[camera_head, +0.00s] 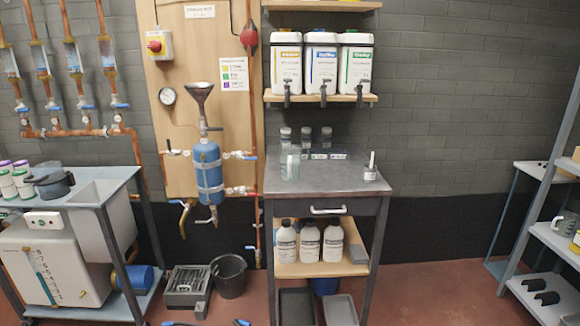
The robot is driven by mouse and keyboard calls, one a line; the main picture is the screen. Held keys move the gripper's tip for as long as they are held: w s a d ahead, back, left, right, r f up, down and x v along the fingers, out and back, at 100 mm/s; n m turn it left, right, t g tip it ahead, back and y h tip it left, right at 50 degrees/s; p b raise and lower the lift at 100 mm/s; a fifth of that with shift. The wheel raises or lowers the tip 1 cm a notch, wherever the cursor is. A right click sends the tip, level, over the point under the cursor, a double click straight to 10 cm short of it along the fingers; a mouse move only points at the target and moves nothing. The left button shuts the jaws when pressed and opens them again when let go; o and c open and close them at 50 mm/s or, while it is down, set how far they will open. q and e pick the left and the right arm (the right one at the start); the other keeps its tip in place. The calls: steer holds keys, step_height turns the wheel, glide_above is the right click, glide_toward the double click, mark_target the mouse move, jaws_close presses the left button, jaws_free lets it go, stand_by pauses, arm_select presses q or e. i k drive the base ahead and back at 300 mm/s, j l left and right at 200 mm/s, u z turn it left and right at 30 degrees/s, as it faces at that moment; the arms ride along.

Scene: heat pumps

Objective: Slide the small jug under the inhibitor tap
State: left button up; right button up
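A small clear vessel (290,168), which looks like the small jug, stands upright at the left of the grey worktop (330,178). Three white containers stand on the wooden shelf above: orange-labelled (286,62), blue-labelled (320,62) and green-labelled (355,66). Each has a dark tap at its front, over the shelf edge; the middle tap (323,95) belongs to the blue-labelled one. The print is too small to read surely, so I cannot confirm which is inhibitor. The vessel is below and left of the middle tap.
Small bottles (306,138) stand at the worktop's back, and a small white pot (370,170) at its right. A blue cylinder (208,175) with pipework is left of the worktop. A black bucket (229,275) stands on the floor. The worktop's front middle is clear.

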mark_target(289, 155)
steer(key=i+j+z, duration=0.35)
steer(key=i+j, duration=0.55)
